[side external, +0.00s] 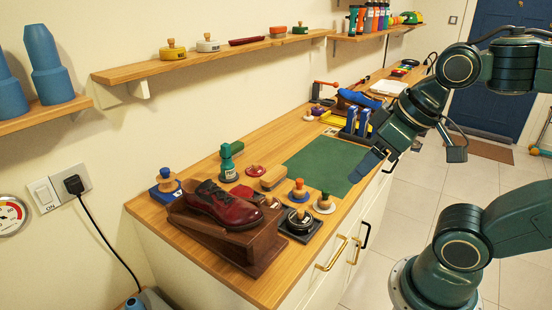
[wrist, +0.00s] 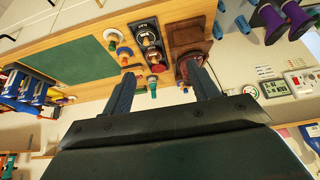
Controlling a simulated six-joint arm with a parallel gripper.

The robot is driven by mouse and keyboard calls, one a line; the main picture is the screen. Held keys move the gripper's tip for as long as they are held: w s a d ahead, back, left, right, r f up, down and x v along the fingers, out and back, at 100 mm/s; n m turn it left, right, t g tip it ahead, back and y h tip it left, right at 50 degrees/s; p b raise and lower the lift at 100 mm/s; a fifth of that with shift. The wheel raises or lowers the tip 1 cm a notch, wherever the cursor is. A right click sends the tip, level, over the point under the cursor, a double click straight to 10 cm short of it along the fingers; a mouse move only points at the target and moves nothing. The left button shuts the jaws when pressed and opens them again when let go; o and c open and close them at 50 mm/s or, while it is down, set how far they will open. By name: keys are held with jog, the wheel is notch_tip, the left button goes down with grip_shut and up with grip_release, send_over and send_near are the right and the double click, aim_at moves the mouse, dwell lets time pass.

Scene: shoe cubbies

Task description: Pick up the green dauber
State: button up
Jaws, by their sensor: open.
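A green bottle (side external: 228,163) with a pale label stands upright on the counter behind the shoe and is the likeliest green dauber, though I cannot be sure. A small green-topped piece (wrist: 153,90) between my fingers in the wrist view may be the same thing. A dark green knobbed piece (side external: 300,29) sits on the long wall shelf. My gripper (wrist: 160,75) is open and empty, fingers wide apart. In the side view my gripper (side external: 372,166) hangs over the right end of the green mat, well to the right of the bottle.
A dark red shoe (side external: 222,204) rests on a wooden stand. Beside it are a black tray (side external: 300,229) of tins and two knobbed pieces, one blue-based (side external: 298,193) and one white-based (side external: 324,204). The green mat (side external: 318,164) is clear. The wall shelf (side external: 220,52) overhangs.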

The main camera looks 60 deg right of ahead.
jog(key=m+g, duration=0.6)
jog(key=m, duration=1)
send_over(326, 190)
notch_tip(326, 190, down, 11)
jog(key=shift+w, duration=0.2)
jog(key=shift+a, duration=0.1)
jog(key=shift+f, duration=4.3)
jog(key=shift+s+f, duration=0.15)
jog(key=shift+f, duration=1.15)
jog(key=shift+s+f, duration=0.1)
jog(key=shift+f, duration=1.2)
jog(key=shift+c, duration=0.5)
